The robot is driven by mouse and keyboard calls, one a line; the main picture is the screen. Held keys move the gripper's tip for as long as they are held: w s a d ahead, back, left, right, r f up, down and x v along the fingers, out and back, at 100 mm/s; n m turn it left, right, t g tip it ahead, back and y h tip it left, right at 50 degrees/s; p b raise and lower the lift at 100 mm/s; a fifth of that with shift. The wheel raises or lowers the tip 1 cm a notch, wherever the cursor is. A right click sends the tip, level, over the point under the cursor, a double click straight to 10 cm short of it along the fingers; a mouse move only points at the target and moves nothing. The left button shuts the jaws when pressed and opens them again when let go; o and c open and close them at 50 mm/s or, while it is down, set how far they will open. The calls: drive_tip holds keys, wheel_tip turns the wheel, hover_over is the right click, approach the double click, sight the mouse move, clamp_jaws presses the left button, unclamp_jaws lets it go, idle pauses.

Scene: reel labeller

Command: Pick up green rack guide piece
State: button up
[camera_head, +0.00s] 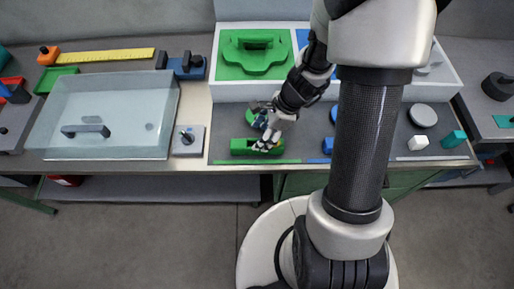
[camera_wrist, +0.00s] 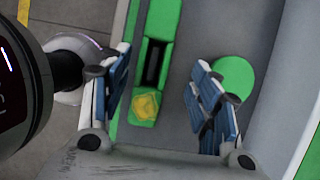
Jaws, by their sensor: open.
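A long green block with a dark slot (camera_head: 240,147), which looks like the rack guide piece, lies on the grey work surface near the front edge. The block also shows in the wrist view (camera_wrist: 160,25), with a yellow patch (camera_wrist: 146,105) at its near end. My gripper (camera_head: 267,140) is over the block's right part and hides some of it. In the wrist view my gripper (camera_wrist: 163,62) is open, its blue-padded fingers apart with the block between them, nearer the left finger. I cannot tell whether either finger touches it.
A green disc (camera_wrist: 233,76) lies right of the block in the wrist view. A white tray (camera_head: 214,75) with a large green handled piece (camera_head: 250,66) stands behind. A clear-lidded box (camera_head: 105,110) and a grey knobbed block (camera_head: 188,141) stand left. Blue pieces (camera_head: 327,146) lie right.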

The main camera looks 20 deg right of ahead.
sight(238, 147)
drive_tip(key=b+x, duration=0.1)
drive_tip(key=x, duration=0.1)
drive_tip(key=s+b+x, duration=0.1)
drive_tip(key=b+x, duration=0.1)
drive_tip(key=shift+f, duration=0.35)
drive_tip(key=shift+w+a+f, duration=0.15)
drive_tip(key=shift+f, duration=0.2)
drive_tip(key=shift+r, duration=0.1)
drive_tip(key=shift+c, duration=0.4)
drive_tip(key=c, duration=1.2)
